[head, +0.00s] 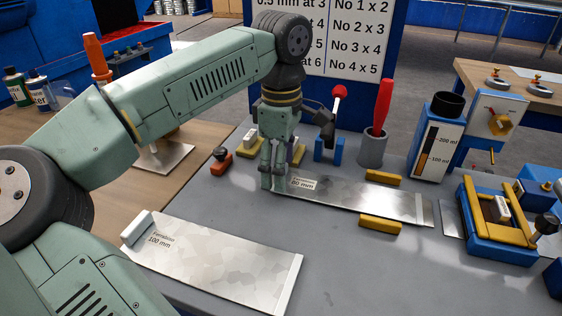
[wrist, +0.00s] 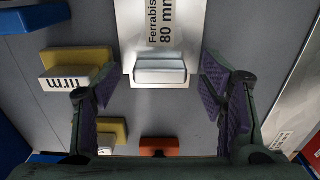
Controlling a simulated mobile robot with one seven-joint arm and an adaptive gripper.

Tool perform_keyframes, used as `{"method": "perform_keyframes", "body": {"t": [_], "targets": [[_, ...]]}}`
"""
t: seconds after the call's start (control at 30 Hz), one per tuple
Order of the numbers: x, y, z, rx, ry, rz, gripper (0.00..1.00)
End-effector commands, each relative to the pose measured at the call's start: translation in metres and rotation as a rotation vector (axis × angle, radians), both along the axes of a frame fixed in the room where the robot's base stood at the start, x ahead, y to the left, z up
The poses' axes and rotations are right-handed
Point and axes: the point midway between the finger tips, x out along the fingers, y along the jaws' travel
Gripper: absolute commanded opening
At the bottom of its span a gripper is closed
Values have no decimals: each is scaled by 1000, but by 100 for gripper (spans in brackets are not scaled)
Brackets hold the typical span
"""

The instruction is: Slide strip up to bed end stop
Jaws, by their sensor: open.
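The 80 mm metal strip (head: 355,198) lies flat on the grey bench, between two yellow guide blocks (head: 383,177) (head: 380,224). Its right end lies short of a blue fixture with yellow bars (head: 497,222). In the wrist view, the strip (wrist: 160,25) has a pale grip block (wrist: 160,71) on its near end. My gripper (head: 268,182) is down at the strip's left end. In the wrist view, my gripper (wrist: 160,90) is open, with one finger on each side of the grip block and a gap on both sides. I cannot tell which part is the end stop.
The 100 mm strip (head: 215,262) lies in front. An orange block with a black knob (head: 221,160) stands left of my gripper. Behind the strip are a blue holder (head: 328,150), a grey cup with a red-handled tool (head: 373,147) and a measuring container (head: 436,140).

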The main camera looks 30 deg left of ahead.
Motion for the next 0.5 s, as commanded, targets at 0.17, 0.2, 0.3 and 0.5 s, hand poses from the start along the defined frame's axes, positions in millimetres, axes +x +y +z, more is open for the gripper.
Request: {"method": "perform_keyframes", "body": {"t": [0.17,0.2,0.3,0.5], "targets": [[0,0,1,0,0,0,60],[0,0,1,0,0,0,57],[0,0,1,0,0,0,51],[0,0,1,0,0,0,37]]}}
